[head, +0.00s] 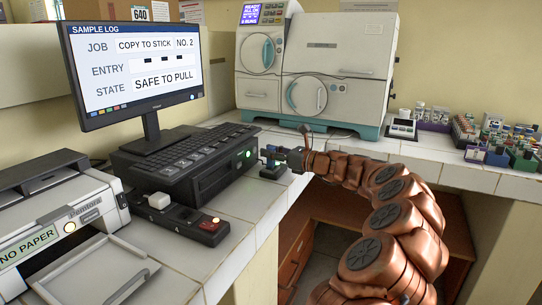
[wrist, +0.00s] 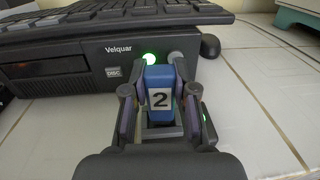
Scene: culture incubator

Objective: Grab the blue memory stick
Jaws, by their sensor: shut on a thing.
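The blue memory stick (wrist: 158,88) with a white label "2" is between my gripper's (wrist: 158,108) fingers in the wrist view, right in front of the black computer (wrist: 110,70). My gripper (head: 282,156) is shut on it. In the head view the stick (head: 269,151) is a small blue spot at the computer's right end. A green light (wrist: 149,58) glows on the computer's front just above the stick. I cannot tell whether the stick is still in a port. The monitor (head: 140,65) reads "COPY TO STICK NO. 2" and "SAFE TO PULL".
A printer (head: 60,215) marked "NO PAPER" and a dark switch box (head: 195,222) with a lit red button stand at the left. A white machine (head: 320,70) stands behind. Racks of vials (head: 500,140) are at the right. The tiled counter's front edge runs beside my arm.

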